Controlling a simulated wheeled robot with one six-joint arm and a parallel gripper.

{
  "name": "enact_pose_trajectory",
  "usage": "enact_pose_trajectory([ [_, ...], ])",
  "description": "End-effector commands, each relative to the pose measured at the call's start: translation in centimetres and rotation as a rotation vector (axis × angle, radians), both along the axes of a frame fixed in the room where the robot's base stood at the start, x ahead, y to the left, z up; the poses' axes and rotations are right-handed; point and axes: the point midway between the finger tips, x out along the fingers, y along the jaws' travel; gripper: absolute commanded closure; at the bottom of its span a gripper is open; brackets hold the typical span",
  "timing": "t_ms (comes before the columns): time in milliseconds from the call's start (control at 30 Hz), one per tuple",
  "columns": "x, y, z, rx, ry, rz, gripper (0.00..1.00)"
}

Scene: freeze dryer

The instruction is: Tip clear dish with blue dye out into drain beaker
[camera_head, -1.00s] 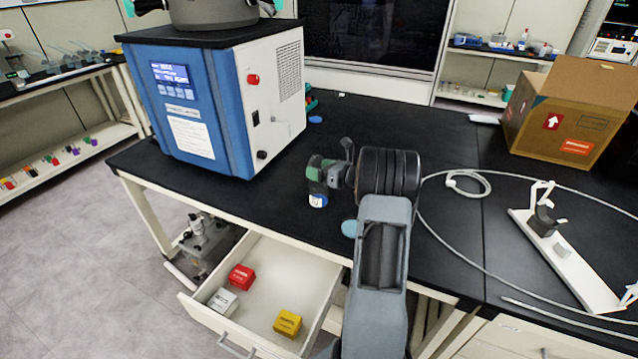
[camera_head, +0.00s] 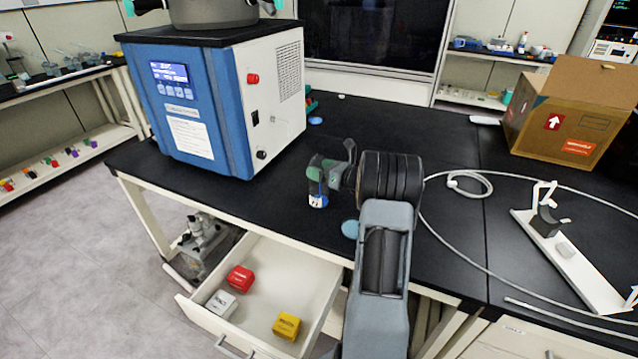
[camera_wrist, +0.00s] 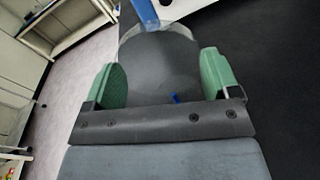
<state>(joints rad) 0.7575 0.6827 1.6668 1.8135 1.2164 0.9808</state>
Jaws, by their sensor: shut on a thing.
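My gripper (camera_head: 318,178) is over the black bench, right of the blue freeze dryer. In the wrist view its green pads (camera_wrist: 158,78) are shut on the clear dish (camera_wrist: 160,48), a see-through round thing with a pale rim. A small dark-blue patch shows at the dish's near side; I cannot tell if it is dye. In the head view the dish is not clearly made out. A small blue and white thing (camera_head: 318,201) shows just under the fingers; I cannot tell whether it is the drain beaker.
The freeze dryer (camera_head: 205,105) stands at left. A light-blue disc (camera_head: 350,229) lies near the bench's front edge, another (camera_head: 316,120) farther back. An open drawer (camera_head: 265,290) holds small boxes. A hose (camera_head: 455,255), white stand (camera_head: 575,265) and cardboard box (camera_head: 570,115) are at right.

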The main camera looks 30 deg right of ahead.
Motion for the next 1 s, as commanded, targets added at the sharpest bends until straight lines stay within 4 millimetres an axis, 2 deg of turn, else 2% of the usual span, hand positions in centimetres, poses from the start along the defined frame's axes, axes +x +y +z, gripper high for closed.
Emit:
enact_pose_trajectory([
  [1000,-0.03,0.18,-0.09,0.029,-0.06,0.004,0.42],
])
